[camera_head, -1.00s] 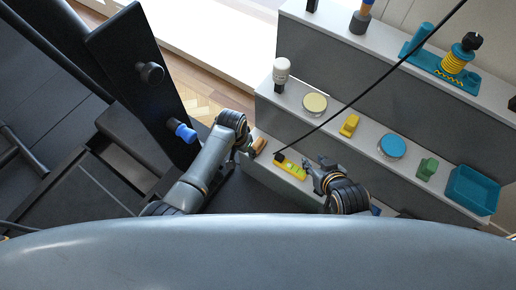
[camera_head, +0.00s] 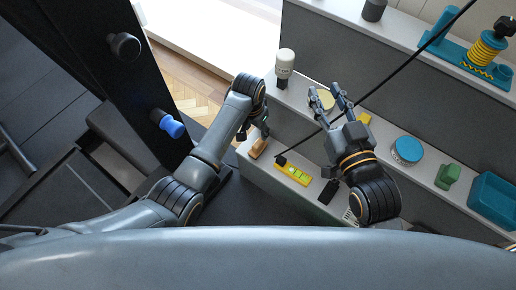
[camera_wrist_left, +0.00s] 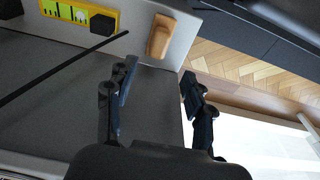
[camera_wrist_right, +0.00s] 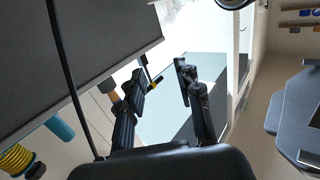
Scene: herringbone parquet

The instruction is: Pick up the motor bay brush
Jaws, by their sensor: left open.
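A small tan wooden piece (camera_head: 258,147), which looks like the brush, lies near the left end of the lowest step. It also shows in the left wrist view (camera_wrist_left: 160,37), near the step's edge; I cannot make out bristles. My left gripper (camera_head: 264,125) is close beside it in the head view. In the left wrist view its fingers (camera_wrist_left: 155,88) are apart and empty, with the tan piece beyond them. My right gripper (camera_head: 326,96) is raised over the middle step, fingers apart and empty; they also show in the right wrist view (camera_wrist_right: 163,75).
A yellow level (camera_head: 293,172) and a black item (camera_head: 329,190) lie on the lowest step. A white-topped item (camera_head: 284,66), a blue round tin (camera_head: 407,150), a green block (camera_head: 447,175) and a teal bin (camera_head: 494,198) stand on the middle step. A black cable crosses the steps.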

